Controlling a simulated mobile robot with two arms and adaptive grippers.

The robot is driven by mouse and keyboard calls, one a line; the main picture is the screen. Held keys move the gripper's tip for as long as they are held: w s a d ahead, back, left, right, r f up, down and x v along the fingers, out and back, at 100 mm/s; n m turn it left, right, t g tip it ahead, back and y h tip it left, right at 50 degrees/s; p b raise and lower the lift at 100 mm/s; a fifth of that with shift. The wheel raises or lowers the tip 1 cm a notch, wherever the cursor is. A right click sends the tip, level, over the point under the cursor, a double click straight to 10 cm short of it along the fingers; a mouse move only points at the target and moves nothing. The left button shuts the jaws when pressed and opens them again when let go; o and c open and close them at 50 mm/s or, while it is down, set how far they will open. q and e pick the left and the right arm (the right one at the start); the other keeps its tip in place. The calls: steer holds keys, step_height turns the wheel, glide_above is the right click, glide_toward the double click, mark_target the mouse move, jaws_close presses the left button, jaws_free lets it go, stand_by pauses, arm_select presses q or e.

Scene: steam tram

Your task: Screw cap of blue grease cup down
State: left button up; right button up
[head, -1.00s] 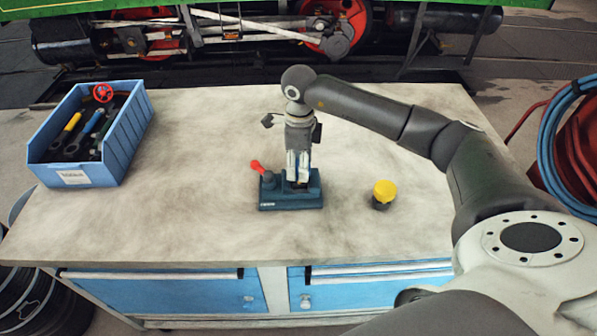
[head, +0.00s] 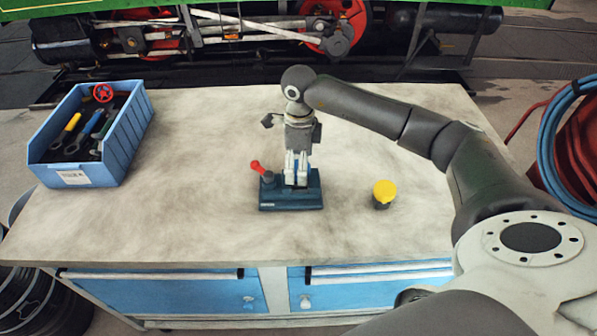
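A dark teal block (head: 290,201) stands on the workbench, with a red-handled lever (head: 257,168) at its left. My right gripper (head: 296,180) points straight down over the block's right part, its fingers close together at the top of the block. A small bit of blue (head: 308,169) shows at the fingers, likely the blue grease cup's cap. The rest of the cup is hidden behind the fingers, so I cannot tell whether they are shut on it. My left gripper is out of view.
A yellow-capped cup (head: 384,193) stands on the bench right of the block. A blue bin (head: 127,146) with tools and a small red handwheel (head: 103,92) sits at the left. The bench top (head: 190,190) between bin and block is clear.

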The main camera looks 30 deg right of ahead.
steer(key=shift+r+p, duration=1.45)
steer(key=shift+r, duration=1.05)
steer(key=shift+c, duration=0.5)
